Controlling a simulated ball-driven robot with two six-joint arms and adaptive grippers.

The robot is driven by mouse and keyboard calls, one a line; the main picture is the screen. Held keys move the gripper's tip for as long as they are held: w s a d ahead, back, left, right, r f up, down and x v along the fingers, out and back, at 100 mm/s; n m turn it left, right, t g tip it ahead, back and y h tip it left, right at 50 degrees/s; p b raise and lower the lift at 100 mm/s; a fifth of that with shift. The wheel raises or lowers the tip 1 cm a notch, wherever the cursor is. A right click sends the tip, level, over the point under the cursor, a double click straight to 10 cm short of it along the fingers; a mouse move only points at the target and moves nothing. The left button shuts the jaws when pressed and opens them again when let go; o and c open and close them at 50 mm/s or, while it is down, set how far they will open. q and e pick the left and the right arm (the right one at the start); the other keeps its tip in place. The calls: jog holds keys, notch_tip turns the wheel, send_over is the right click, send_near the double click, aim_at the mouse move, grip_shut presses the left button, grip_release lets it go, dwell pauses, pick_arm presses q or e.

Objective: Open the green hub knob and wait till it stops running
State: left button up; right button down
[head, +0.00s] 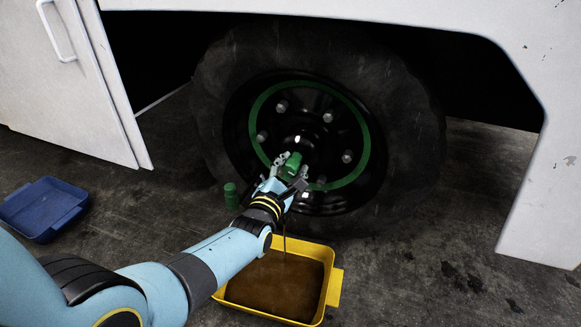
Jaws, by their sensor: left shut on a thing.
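The green hub knob (293,163) is at the middle of the black wheel hub (240,140), which has a green ring. My left gripper (290,171) is shut on the knob, its fingers on either side. A thin brown stream (285,243) falls below my gripper into a yellow tray (335,287). Brown liquid covers the tray's bottom. The outlet of the stream is hidden behind my gripper. My right gripper is out of view.
A green cylindrical thing (231,195) shows left of my gripper, in front of the black tyre (415,130). A blue tray (45,208) lies on the floor at the left. A white door (75,80) stands at the upper left. The floor at the right is clear.

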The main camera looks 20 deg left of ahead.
pick_arm(q)
jog(key=shift+f+n, duration=0.1)
jog(key=shift+n, duration=2.1)
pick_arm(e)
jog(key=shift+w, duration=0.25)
pick_arm(q)
jog(key=o, duration=1.1)
jog(key=shift+o, duration=0.2)
jog(key=s, duration=1.2)
jog(key=shift+a, duration=0.25)
